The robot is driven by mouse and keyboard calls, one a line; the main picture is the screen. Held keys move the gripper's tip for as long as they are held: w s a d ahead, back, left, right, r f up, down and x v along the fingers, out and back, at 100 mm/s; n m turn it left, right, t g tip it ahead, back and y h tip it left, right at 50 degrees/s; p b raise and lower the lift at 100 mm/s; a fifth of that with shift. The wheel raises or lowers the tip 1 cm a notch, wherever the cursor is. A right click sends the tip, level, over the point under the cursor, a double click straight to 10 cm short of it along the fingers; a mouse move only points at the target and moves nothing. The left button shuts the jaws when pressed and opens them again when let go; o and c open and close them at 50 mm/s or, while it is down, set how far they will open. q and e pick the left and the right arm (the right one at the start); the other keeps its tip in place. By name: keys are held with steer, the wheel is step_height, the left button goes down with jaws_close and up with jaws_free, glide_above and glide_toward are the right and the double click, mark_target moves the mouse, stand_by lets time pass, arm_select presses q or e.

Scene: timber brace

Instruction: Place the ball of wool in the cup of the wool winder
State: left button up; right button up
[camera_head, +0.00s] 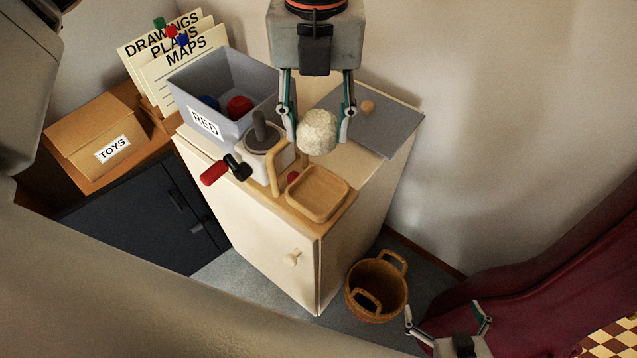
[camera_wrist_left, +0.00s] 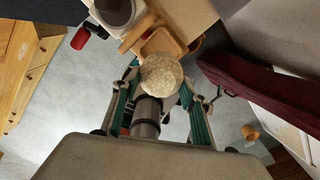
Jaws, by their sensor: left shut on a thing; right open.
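My left gripper (camera_head: 317,118) is shut on a cream ball of wool (camera_head: 318,133), held between its fingers above the cabinet top. The ball also shows in the left wrist view (camera_wrist_left: 161,75), between the fingers. The wool winder (camera_head: 266,165) stands on the cabinet just left of the ball, with a pale body, a dark upright post and a red-handled crank (camera_head: 214,173). A square wooden dish (camera_head: 317,194) lies in front of the ball, beside the winder; I cannot tell whether this is the winder's cup. My right gripper (camera_head: 449,322) is open and empty, low at the bottom right.
A grey bin (camera_head: 236,82) labelled RED stands behind the winder. A grey panel with a wooden knob (camera_head: 367,107) lies at the right of the cabinet top. A TOYS box (camera_head: 98,137) stands at left. A wicker basket (camera_head: 377,288) is on the floor.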

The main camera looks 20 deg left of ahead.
arm_select(q)
steer(key=shift+f+b, duration=0.4)
steer(key=shift+f, duration=7)
steer(key=shift+f, duration=0.2)
steer(key=o, duration=1.1)
